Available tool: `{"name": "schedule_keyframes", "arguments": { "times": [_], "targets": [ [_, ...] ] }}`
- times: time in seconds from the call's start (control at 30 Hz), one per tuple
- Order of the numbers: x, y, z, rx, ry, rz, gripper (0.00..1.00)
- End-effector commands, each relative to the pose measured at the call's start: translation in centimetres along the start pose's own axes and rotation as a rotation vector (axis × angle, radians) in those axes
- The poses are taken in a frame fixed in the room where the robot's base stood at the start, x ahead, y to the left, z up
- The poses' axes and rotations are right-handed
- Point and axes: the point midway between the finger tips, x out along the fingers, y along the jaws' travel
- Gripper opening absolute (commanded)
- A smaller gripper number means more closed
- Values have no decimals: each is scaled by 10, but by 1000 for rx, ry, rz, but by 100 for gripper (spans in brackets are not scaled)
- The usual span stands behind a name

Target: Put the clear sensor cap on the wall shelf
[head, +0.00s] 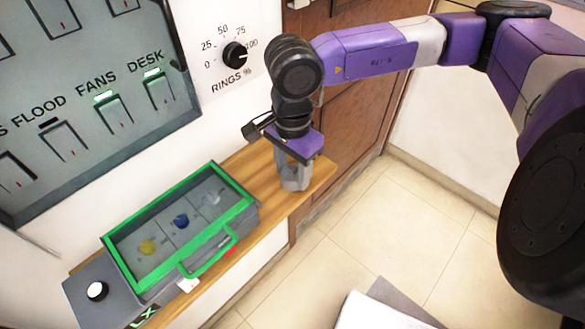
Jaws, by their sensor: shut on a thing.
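My gripper (292,180) points down over the right end of the wooden wall shelf (322,172). Its grey fingers are shut on a small pale, see-through thing, which looks like the clear sensor cap (295,184). The fingers partly hide the cap. It is low over the shelf board, and I cannot tell whether it touches the wood.
A green-rimmed case (186,284) with compartments stands left of my gripper. It shows a yellow piece (147,247), a blue piece (181,221) and a pale spot. A grey box with a white knob (96,291) adjoins it. A switch panel (75,100) and dial (235,55) are on the wall.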

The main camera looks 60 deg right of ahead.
Motion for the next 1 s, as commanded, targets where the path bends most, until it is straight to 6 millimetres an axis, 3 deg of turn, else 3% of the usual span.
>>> {"name": "schedule_keyframes", "arguments": {
  "times": [0.27,0.3,0.4,0.83,1.0],
  "targets": [
    [4,0,0,0,0,0,11],
    [3,0,0,0,0,0,53],
    [2,0,0,0,0,0,71],
    [-3,0,0,0,-1,0,71],
    [-26,-1,-1,-1,3,-4,71]
  ]
}}
